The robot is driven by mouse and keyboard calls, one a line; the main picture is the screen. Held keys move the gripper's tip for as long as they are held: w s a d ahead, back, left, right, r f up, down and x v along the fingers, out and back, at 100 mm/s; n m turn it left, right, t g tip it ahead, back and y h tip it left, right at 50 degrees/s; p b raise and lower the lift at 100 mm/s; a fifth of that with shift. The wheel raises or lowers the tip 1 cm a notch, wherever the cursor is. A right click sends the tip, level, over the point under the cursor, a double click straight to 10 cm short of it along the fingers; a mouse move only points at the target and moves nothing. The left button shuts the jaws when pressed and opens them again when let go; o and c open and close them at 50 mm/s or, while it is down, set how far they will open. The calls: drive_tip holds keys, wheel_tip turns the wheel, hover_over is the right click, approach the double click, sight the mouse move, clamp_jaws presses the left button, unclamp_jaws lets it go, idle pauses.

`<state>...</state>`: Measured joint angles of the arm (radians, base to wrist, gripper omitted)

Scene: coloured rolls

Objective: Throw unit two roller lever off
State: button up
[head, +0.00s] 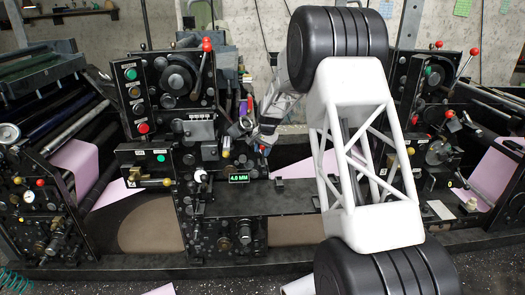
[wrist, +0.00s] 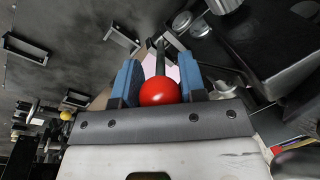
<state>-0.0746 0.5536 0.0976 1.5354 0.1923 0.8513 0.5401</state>
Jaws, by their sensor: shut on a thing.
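My gripper (wrist: 158,76) has its two blue fingers on either side of a red ball knob (wrist: 159,92) on a dark lever rod, and it is shut on it. In the head view my gripper (head: 262,142) is in front of the middle of the press, with the red knob (head: 263,151) at its tip. The knob sits just above and right of a green display (head: 239,178) reading about 4.8 MM. The lever's base is mostly hidden, and I cannot tell its exact tilt.
My white arm link covers the centre right of the head view. Another red-knobbed lever (head: 207,45) stands on the upper left panel, and one (head: 473,52) is at the far right. Pink paper (head: 73,160) runs through the left rollers. A dark flat ledge (head: 245,201) lies below the display.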

clamp_jaws()
drive_tip(key=shift+s, duration=0.15)
drive_tip(key=s+f+t, duration=0.5)
drive_tip(key=s+f, duration=0.2)
drive_tip(key=shift+s+f, duration=0.15)
drive_tip(key=shift+f, duration=0.25)
idle(1.5)
idle(0.4)
